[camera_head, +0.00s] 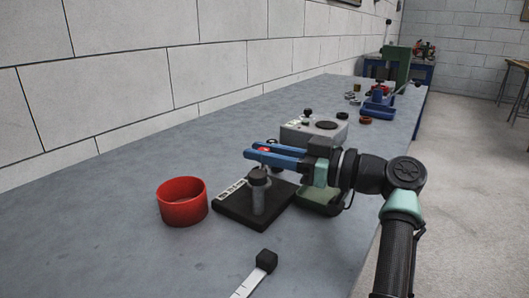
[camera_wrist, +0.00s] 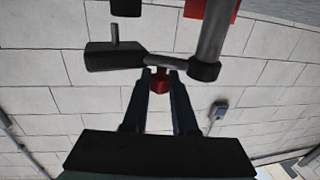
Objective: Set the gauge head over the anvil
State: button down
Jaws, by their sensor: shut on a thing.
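The gauge stand has a black base plate (camera_head: 232,212) and a grey post (camera_head: 259,204) with a black collar (camera_head: 258,177); the post also shows in the wrist view (camera_wrist: 213,36). In the inverted wrist view, an arm (camera_wrist: 165,61) runs from the collar to a dark gauge head (camera_wrist: 105,56) with a thin stem towards the base. My gripper (camera_head: 250,154) has blue fingers above the stand and is shut on a red knob (camera_wrist: 160,82) near the arm. A dark block (camera_wrist: 126,6) beyond the stem may be the anvil; its alignment is unclear.
A red bowl (camera_head: 182,208) stands left of the base. A black block with a white ruled strip (camera_head: 250,283) lies in front. A grey box (camera_head: 326,132) stands behind my gripper, with a blue vise-like fixture (camera_head: 378,106) farther back. The left front of the bench is clear.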

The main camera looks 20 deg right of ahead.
jog(key=c, duration=0.7)
grip_release()
jog(key=p+v, duration=0.2)
jog(key=v, duration=1.1)
jog(key=shift+c, duration=0.2)
